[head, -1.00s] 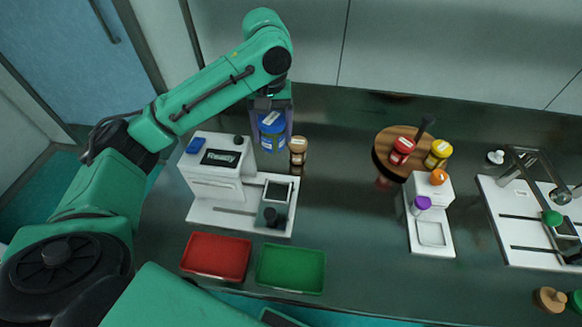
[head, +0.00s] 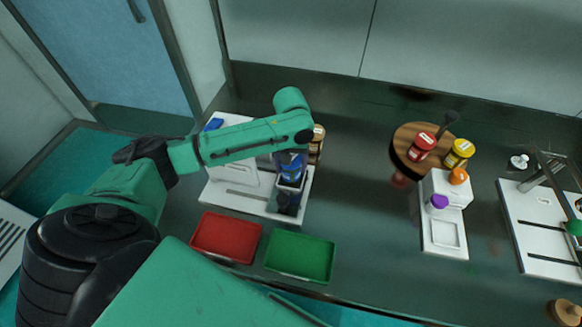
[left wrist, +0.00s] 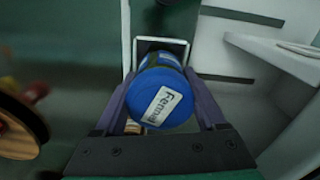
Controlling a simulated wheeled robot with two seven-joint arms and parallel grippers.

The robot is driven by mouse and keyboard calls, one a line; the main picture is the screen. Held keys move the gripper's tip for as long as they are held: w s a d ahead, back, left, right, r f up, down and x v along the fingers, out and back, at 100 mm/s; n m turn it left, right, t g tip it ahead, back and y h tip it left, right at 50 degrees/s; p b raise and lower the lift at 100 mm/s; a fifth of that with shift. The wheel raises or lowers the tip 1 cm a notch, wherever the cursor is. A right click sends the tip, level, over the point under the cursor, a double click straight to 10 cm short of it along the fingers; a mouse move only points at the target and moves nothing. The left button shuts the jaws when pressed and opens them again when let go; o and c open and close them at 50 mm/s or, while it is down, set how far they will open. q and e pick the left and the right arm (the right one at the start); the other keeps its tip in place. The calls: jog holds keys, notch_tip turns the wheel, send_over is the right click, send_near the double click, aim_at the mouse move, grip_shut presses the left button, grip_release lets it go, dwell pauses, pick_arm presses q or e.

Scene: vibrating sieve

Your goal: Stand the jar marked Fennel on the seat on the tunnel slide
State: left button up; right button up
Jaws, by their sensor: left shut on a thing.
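The jar marked Fennel has a blue lid with a white label, readable in the left wrist view (left wrist: 165,98). In the head view the jar (head: 290,163) is partly covered by my arm. My left gripper (head: 289,168) is shut on the jar from above, one finger on each side. The tunnel slide (head: 233,197) is a white housing on a white base, partly behind my arm. Its square-framed seat (left wrist: 178,43) shows just past the jar in the left wrist view. The jar overlaps the frame in that view; whether it touches the seat is hidden. My right gripper is not in view.
A brown-lidded jar (head: 317,135) stands close behind the slide. Red (head: 226,238) and green (head: 300,256) trays lie in front. A round wooden stand (head: 403,145) holds red and yellow jars. Another white device (head: 445,215) stands right of clear counter.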

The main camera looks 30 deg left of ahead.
pick_arm(q)
jog(key=shift+w+f, duration=0.1)
jog(key=shift+f, duration=0.5)
jog(key=o, duration=1.4)
notch_tip(320, 180, up, 12)
jog(key=shift+r+b, duration=0.1)
jog(key=shift+b, duration=0.2)
